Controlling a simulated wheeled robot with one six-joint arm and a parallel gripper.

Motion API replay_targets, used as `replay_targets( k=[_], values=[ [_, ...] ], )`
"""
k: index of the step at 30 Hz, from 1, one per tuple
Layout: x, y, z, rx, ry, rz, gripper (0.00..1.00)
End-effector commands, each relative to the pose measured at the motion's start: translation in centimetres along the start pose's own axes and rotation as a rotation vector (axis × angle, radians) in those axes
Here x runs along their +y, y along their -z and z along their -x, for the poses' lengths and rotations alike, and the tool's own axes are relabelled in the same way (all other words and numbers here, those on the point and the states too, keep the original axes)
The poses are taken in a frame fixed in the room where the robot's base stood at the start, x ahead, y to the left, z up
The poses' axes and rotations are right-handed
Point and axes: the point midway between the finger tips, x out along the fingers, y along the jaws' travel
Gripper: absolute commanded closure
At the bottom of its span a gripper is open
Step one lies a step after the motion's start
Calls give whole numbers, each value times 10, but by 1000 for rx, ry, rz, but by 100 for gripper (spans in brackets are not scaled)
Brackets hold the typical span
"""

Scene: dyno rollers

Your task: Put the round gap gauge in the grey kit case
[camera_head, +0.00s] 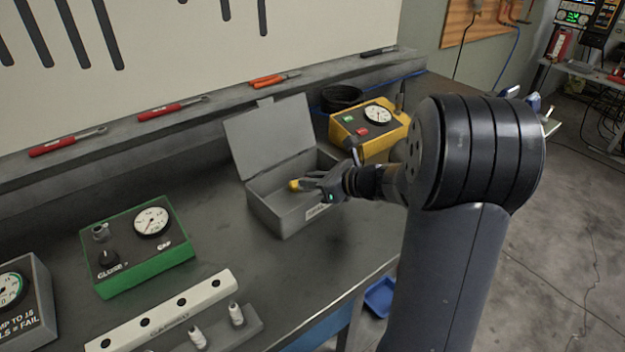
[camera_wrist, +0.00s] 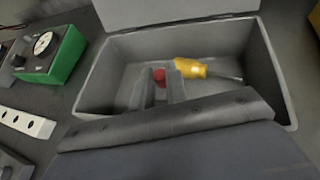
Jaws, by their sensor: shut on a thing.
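The grey kit case (camera_head: 279,217) stands open on the bench, its lid (camera_head: 268,138) leaning back. My gripper (camera_head: 304,184) is over the case's opening; in the wrist view its fingertips (camera_wrist: 158,80) show against the case floor. It is shut on a small red, rounded thing (camera_wrist: 159,76), apparently the round gap gauge, mostly hidden between the fingers. I cannot tell whether it touches the floor. A yellow-handled tool (camera_wrist: 190,68) with a thin shaft lies in the case just beyond the right finger; its yellow end (camera_head: 294,185) shows beside my fingertips in the head view.
A yellow box with a dial (camera_head: 352,125) stands behind the case to the right. A green box with a dial (camera_head: 150,262) stands left. A white strip with holes (camera_head: 165,315) lies in front. Bare bench lies between the green box and the case.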

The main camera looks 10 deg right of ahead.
Motion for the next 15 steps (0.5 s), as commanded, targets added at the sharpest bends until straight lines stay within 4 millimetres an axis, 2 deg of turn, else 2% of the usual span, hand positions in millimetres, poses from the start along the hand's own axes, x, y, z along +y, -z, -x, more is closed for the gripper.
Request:
replay_targets(
  k=[15],
  values=[
    [0, 11, -5, 0, 0, -1, 100]
  ],
)
